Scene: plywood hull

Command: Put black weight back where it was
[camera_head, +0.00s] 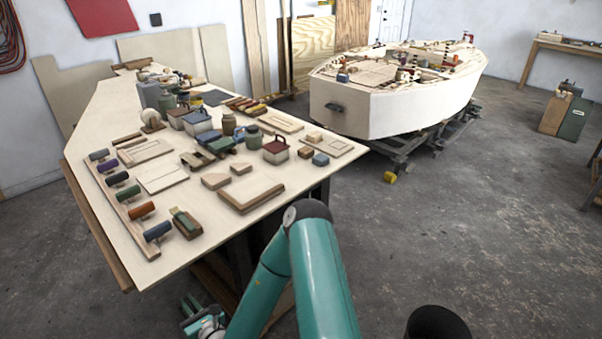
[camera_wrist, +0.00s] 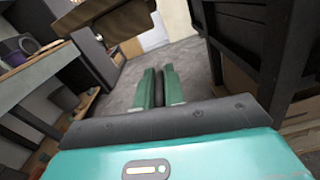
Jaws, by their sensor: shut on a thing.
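My gripper (camera_wrist: 160,74) shows in the wrist view with its two green fingers close together. A narrow dark thing (camera_wrist: 159,91) sits between them, and the fingers are shut on it. It fits the black weight, but only a thin strip shows, so its full shape is hidden. In the head view my gripper (camera_head: 190,308) is low at the bottom left, below and beside the near edge of the plywood workbench (camera_head: 95,205). The thing it holds cannot be made out there.
The bench top carries several coloured rollers, wooden blocks, tins and a dark red-lidded box (camera_head: 275,150). A pale plywood hull (camera_head: 390,112) stands on a trolley behind. Dark frame members (camera_wrist: 255,45) and a side shelf (camera_wrist: 40,68) flank my gripper. Grey floor is open at right.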

